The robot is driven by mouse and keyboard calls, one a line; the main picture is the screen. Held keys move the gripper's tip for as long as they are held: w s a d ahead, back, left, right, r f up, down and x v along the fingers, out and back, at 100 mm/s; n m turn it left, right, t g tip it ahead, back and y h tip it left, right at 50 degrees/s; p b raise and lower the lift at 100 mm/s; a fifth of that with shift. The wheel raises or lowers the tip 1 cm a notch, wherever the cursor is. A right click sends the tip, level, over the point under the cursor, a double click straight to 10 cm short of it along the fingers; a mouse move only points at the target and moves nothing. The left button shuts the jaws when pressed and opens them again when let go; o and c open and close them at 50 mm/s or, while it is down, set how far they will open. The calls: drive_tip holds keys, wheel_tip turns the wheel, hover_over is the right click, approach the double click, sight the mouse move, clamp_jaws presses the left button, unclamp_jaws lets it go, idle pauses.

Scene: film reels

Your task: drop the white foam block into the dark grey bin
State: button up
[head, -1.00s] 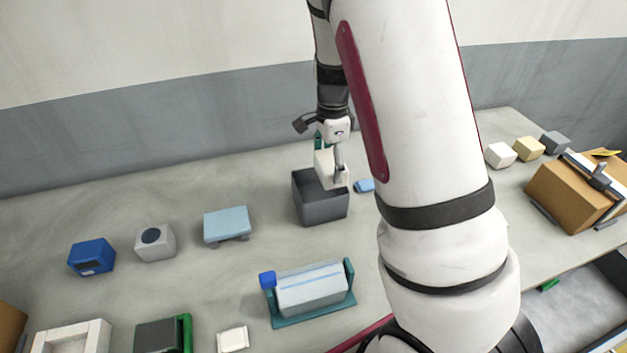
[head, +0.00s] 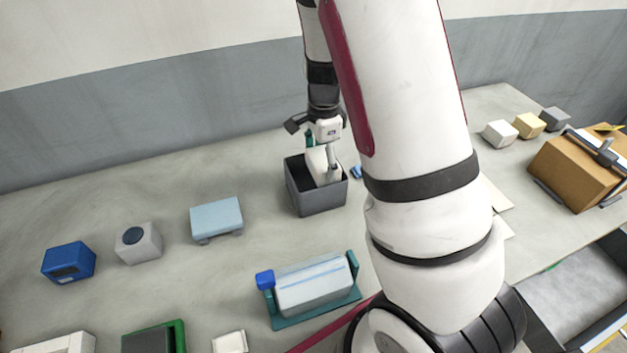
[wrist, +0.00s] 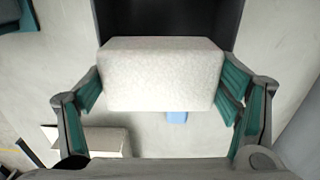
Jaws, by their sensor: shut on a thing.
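My gripper (head: 322,160) is shut on the white foam block (head: 324,170). In the wrist view the block (wrist: 160,75) sits between the two teal-padded fingers. The dark grey bin (head: 318,200) stands open on the table in the head view. The block is at the bin's opening, over its right part, with its lower end appearing below the rim level. In the wrist view the bin (wrist: 170,22) shows dark behind the block at the top. The block hides part of the bin's inside.
A small blue piece (head: 357,172) lies right of the bin. A light blue platform (head: 216,218), a grey block with a dark disc (head: 139,243) and a blue box (head: 68,262) stand left. A teal-framed roll holder (head: 313,290) is in front. A cardboard box (head: 572,172) stands far right.

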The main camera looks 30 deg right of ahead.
drive_tip(key=o, duration=0.9)
drive_tip(key=shift+c, duration=0.2)
drive_tip(key=shift+r, duration=0.1)
wheel_tip(320, 180, up, 12)
